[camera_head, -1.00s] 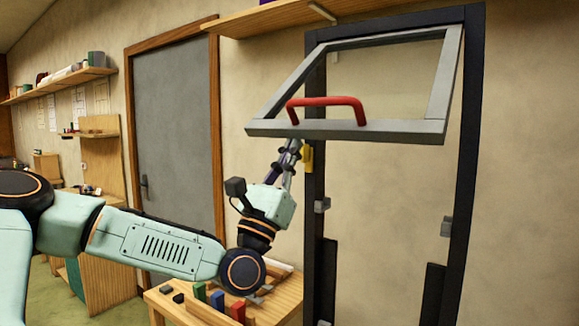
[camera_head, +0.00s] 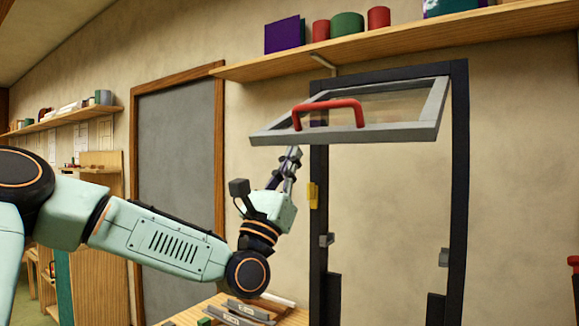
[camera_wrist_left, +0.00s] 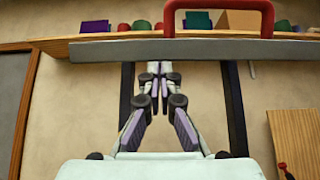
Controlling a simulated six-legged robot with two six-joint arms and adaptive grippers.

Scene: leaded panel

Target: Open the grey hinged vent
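The grey hinged vent (camera_head: 395,132) is a grey frame with a clear middle, swung well up and out from the top of a dark upright frame (camera_head: 460,200). Its red handle (camera_head: 330,104) sits on the near lower bar. The bar also crosses the wrist view (camera_wrist_left: 230,49), with the handle (camera_wrist_left: 267,20) above it. My left gripper (camera_head: 293,153) is under the bar's left part, its fingertips at or just below the underside; contact is unclear. In the wrist view its fingers (camera_wrist_left: 154,72) are close together with nothing between them. My right gripper is out of view.
A wooden shelf (camera_head: 400,45) with books and tins runs above the vent, close over it. A grey door (camera_head: 178,160) stands left. A low wooden table (camera_head: 200,312) with loose pieces lies below my arm. A yellow piece (camera_head: 313,195) is on the frame's left post.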

